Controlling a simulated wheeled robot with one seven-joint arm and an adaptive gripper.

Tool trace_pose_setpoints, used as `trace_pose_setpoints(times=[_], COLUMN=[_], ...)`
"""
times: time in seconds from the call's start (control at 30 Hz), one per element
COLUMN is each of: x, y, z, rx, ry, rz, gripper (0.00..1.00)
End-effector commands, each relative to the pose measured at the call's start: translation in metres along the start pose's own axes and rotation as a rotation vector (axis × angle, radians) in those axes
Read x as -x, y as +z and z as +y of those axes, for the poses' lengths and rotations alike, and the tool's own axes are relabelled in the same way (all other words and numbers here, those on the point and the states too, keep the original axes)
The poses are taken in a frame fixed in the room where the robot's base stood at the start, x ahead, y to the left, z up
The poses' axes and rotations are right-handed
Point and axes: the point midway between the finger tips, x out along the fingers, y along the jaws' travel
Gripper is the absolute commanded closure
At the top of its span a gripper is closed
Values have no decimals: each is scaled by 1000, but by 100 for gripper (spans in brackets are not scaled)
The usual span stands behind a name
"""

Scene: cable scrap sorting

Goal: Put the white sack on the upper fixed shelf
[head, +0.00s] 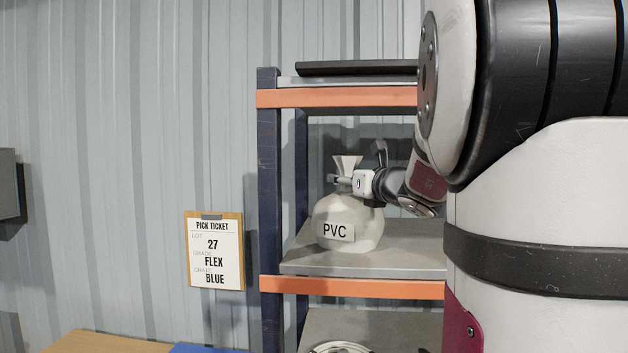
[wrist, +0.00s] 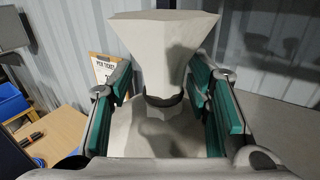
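The white sack (head: 345,216), labelled PVC, stands upright on the grey middle shelf board (head: 400,240) of the rack. Its base appears to rest on the board. My gripper (head: 345,181) is at the sack's tied neck, coming from the right. In the wrist view the sack's flared top (wrist: 165,35) and narrow neck are between my two teal-padded fingers (wrist: 165,98). The fingers are apart, with gaps visible beside the neck. Part of the shelf to the right is hidden behind my arm.
The rack has a blue post (head: 269,200) and orange beams (head: 340,97). A dark flat object (head: 355,68) lies on the top level. A coiled cable (head: 340,347) shows on the level below. A pick ticket clipboard (head: 214,250) hangs on the wall left of the rack.

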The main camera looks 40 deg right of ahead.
Motion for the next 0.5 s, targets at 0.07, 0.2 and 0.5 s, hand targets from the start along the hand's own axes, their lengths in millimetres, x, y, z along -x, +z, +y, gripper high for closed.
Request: trace_pose_setpoints(times=[0.07, 0.2, 0.5], x=[0, 0, 35], y=[0, 1, 2], z=[0, 0, 0], rx=[0, 0, 2], ry=[0, 0, -1], rz=[0, 0, -2], gripper=[55, 55, 55])
